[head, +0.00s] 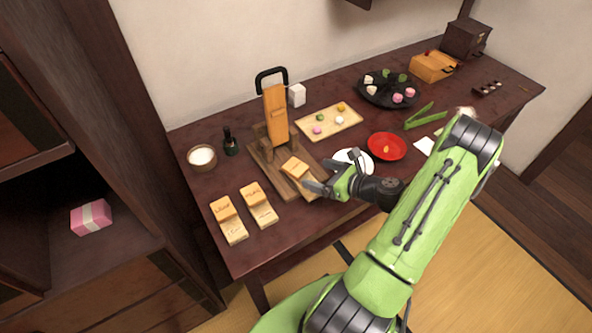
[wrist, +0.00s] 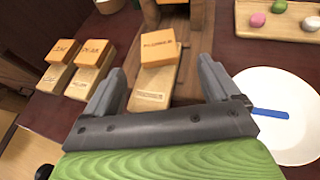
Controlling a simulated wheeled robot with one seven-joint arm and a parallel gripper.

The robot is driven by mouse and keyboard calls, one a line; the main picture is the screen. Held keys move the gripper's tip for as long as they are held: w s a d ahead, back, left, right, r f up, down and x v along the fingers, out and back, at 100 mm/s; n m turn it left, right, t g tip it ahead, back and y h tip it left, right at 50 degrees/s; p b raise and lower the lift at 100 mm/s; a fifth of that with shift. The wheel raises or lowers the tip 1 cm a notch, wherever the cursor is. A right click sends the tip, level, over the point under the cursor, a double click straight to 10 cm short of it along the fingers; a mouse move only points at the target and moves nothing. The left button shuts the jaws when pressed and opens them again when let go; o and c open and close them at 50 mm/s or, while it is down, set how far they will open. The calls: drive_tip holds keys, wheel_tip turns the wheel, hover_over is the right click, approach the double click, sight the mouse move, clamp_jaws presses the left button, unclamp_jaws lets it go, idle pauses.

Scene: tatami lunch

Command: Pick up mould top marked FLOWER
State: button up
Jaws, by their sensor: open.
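A mould top (wrist: 158,46), a light orange wooden block, sits on a paler mould base (wrist: 150,88) on the wooden press board. Dark lettering on it is too small to read surely. In the head view this top (head: 295,167) is left of my gripper. Two other mould tops, left (wrist: 60,51) and right (wrist: 97,52), rest on their own bases to the left; their lettering is also unclear. In the head view they are tops (head: 222,208) and (head: 251,192). My gripper (wrist: 162,88) is open and empty, its fingers spread either side of the middle mould, nearer the camera than the top.
The wooden press (head: 277,115) with a black handle stands behind the middle mould. A white plate (wrist: 285,125) with a blue utensil (wrist: 268,113) lies close right of my gripper. A red plate (head: 387,146) is further right. The table's front left corner is clear.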

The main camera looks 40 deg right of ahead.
sight(297, 168)
drive_tip(key=b+x, duration=0.2)
drive_tip(key=x, duration=0.6)
drive_tip(key=shift+w+a+r, duration=0.1)
drive_tip(key=shift+w+a, duration=0.05)
drive_tip(key=shift+a, duration=0.05)
drive_tip(key=shift+r, duration=0.1)
drive_tip(key=shift+c, duration=0.4)
drive_tip(key=c, duration=0.9)
